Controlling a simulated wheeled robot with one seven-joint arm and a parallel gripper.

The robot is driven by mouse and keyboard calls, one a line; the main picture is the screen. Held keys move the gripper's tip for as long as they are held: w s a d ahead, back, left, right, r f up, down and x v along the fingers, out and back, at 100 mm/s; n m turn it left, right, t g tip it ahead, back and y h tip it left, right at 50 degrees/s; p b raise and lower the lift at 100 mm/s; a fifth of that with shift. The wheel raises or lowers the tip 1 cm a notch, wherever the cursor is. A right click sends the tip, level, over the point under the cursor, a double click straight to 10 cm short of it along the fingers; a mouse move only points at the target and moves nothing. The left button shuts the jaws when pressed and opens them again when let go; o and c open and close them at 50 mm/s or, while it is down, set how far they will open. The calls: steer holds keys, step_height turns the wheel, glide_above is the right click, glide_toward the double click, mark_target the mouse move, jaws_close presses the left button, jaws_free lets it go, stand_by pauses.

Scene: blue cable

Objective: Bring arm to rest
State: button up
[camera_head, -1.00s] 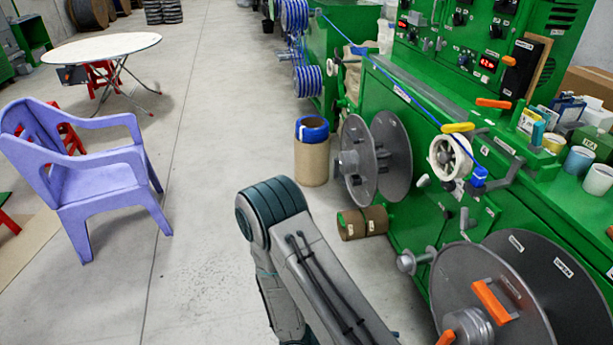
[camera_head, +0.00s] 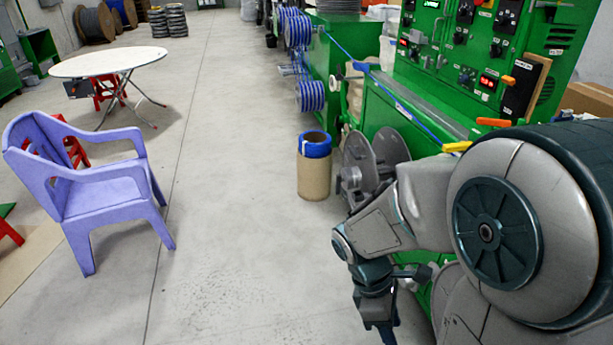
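My arm fills the lower right of the head view, with a large round joint close to the camera and the forearm folded in front of it. My gripper (camera_head: 384,325) hangs downward at the end of the arm, in front of the green machine and above the floor. The fingers are small and dark, and I cannot tell whether they are open or shut. No held object shows. The blue cable (camera_head: 412,116) runs along the top of the green machine (camera_head: 388,108). The arm hides the machine's lower front and much of its right side.
A cardboard drum with a blue top (camera_head: 313,172) stands on the floor left of my arm. A grey reel (camera_head: 358,157) is partly behind the arm. A purple chair (camera_head: 100,190) and a white round table (camera_head: 108,62) stand at left. The middle floor is clear.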

step_height(320, 180, up, 12)
steer(key=m+t+y, duration=0.4)
steer(key=m+t, duration=0.2)
steer(key=m, duration=0.8)
steer(key=shift+a+f+m+p, duration=0.2)
steer(key=shift+a+m+p, duration=0.2)
steer(key=shift+a+p, duration=0.05)
steer(key=shift+s, duration=0.1)
